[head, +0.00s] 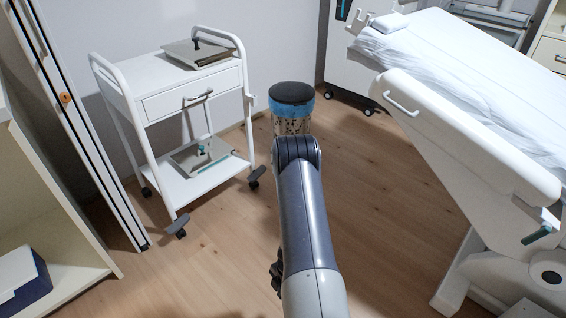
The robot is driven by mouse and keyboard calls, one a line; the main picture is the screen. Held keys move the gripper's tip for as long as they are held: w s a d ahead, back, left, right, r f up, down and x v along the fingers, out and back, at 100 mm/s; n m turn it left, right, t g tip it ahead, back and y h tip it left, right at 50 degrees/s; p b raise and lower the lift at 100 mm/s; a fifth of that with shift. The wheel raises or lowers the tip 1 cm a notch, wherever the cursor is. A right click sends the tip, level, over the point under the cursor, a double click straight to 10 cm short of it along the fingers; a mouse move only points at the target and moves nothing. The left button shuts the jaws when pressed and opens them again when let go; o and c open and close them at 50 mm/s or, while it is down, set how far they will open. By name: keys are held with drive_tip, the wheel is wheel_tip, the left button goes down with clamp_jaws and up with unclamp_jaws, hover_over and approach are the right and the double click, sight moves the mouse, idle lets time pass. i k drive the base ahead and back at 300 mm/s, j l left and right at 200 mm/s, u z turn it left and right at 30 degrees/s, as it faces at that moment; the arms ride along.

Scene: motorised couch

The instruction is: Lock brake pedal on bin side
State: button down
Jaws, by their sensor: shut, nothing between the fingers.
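A white two-shelf trolley (190,100) stands on castors at the left. A dark brake pedal (258,172) sits at its right castor, on the side toward the bin. Another dark pedal (178,226) is at its front castor. I cannot tell whether either pedal is pressed down. The bin (292,92) has a black top, a blue band and a speckled body; my arm hides its lower part. My gripper (276,280) shows only as a dark part low beside my arm, mostly hidden by it. It is shut and well apart from the pedals.
A white couch (455,125) with a raised side rail stands at the right. A shelf unit (55,240) and a door-like frame (90,140) are at the left. Wooden floor (215,260) lies open between the trolley and my arm.

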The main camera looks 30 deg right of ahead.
sight(256, 175)
drive_tip(key=i+l+z, duration=0.35)
drive_tip(key=i, duration=0.15)
drive_tip(key=i+z, duration=0.4)
drive_tip(key=i, duration=0.15)
drive_tip(key=i+j+z, duration=0.1)
drive_tip(key=i+z, duration=0.25)
drive_tip(key=i, duration=0.15)
drive_tip(key=i+l+u, duration=0.15)
drive_tip(key=i, duration=0.25)
drive_tip(key=i+u, duration=0.1)
drive_tip(key=i, duration=0.25)
drive_tip(key=i+l+u, duration=0.1)
drive_tip(key=u, duration=0.3)
drive_tip(key=i+l+u, duration=0.1)
drive_tip(key=u, duration=0.3)
drive_tip(key=i+l+u, duration=0.1)
drive_tip(key=u, duration=0.25)
